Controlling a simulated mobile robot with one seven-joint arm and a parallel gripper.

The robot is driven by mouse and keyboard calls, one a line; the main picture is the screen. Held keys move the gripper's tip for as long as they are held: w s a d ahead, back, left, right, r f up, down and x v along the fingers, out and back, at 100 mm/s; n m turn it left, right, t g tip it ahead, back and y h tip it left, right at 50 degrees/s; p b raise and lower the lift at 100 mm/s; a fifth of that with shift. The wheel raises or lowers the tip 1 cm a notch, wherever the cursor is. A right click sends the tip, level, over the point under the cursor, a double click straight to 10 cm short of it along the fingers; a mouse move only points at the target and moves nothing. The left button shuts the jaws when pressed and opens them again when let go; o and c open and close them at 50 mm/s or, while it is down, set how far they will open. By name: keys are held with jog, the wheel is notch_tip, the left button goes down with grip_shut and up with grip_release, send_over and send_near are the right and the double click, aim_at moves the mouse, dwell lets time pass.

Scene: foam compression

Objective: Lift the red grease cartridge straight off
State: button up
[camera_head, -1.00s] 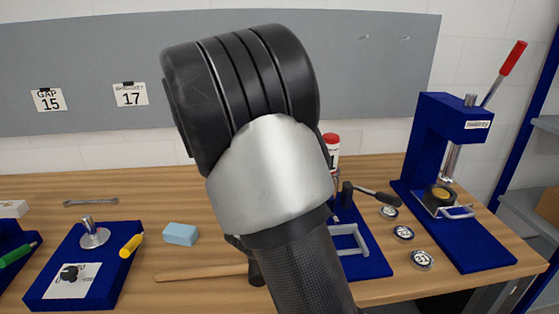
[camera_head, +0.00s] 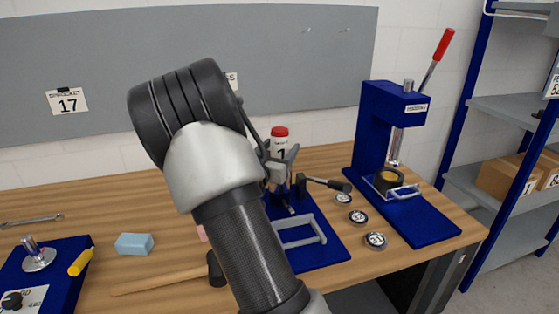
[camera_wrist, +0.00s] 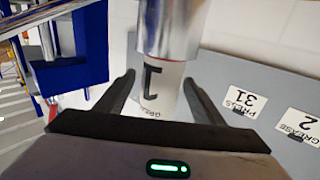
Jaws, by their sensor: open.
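My arm in front hides part of the fixture. In the wrist view the cartridge's white labelled body (camera_wrist: 158,88) shows between the two dark fingers of my gripper (camera_wrist: 159,77), with a shiny metal cylinder (camera_wrist: 172,25) at the top of the picture. The fingers are open, one on each side of the body, with a visible gap. Whether either finger touches it cannot be told.
A black-handled lever (camera_head: 325,184) sticks out right of the cartridge. Several round tins (camera_head: 358,216) lie beside the fixture. A blue press (camera_head: 385,135) with a red-tipped lever stands further right. A mallet (camera_head: 165,279) and a light-blue block (camera_head: 134,244) lie on the left.

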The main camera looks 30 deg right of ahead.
jog(key=x, duration=0.4)
jog(key=c, duration=1.4)
jog(key=shift+c, duration=0.5)
jog(key=shift+r, duration=0.15)
